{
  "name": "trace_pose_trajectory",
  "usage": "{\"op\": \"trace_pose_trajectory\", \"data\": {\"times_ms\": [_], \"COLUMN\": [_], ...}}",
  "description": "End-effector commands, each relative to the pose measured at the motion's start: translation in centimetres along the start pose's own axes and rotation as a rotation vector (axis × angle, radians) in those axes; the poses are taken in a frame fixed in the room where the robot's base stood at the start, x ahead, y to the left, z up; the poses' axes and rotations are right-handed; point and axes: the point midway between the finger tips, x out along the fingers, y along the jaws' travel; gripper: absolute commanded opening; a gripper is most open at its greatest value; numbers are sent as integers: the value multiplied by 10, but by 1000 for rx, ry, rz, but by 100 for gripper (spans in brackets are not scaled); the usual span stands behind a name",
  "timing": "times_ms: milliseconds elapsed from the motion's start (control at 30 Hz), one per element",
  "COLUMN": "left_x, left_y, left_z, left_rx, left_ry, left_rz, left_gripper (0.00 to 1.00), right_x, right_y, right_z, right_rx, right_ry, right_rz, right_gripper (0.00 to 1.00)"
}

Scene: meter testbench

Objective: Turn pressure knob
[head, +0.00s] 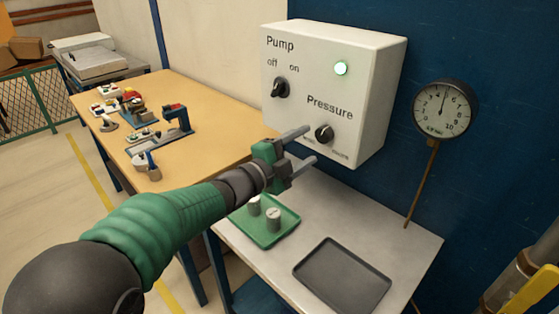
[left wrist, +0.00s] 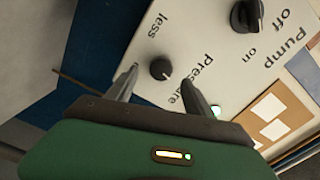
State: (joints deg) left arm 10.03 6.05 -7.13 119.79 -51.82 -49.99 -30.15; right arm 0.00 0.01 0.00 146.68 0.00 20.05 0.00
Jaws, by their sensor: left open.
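The black Pressure knob (head: 324,133) is on the lower right of the white pump box (head: 386,85). My left gripper (head: 308,146) is open just in front of it, its two fingers pointing at the box. In the left wrist view the Pressure knob (left wrist: 161,69) lies just beyond and between the fingertips (left wrist: 160,78); I cannot tell whether they touch it. The black Pump knob (head: 281,87) is at the upper left of the box, under "off" and "on". The round gauge (head: 443,109) hangs on the blue wall. My right gripper is not in view.
Below the box, a grey table (head: 405,237) holds a green tray (head: 285,236) with two metal cylinders and an empty dark tray (head: 343,277). A wooden workbench (head: 213,105) with several small devices stands to the left.

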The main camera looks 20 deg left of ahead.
Motion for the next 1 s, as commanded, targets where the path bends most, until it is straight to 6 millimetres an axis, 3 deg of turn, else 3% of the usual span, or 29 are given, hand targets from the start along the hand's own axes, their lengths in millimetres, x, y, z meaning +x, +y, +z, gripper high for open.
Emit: {"op": "trace_pose_trajectory", "data": {"times_ms": [200, 400, 533, 1000], "left_x": [-65, -101, -108, -108], "left_y": [-2, 0, 1, 1], "left_z": [0, 0, 0, 0], "left_rx": [1, -1, -1, 0], "left_ry": [-3, 0, 1, 2], "left_rz": [-1, 1, 2, 2], "left_gripper": [61, 61, 61, 61], "right_x": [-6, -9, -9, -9], "right_y": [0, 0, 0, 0], "right_z": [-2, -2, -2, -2], "right_rx": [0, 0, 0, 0], "right_ry": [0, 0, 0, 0], "right_rz": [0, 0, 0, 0], "right_gripper": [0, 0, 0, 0]}}
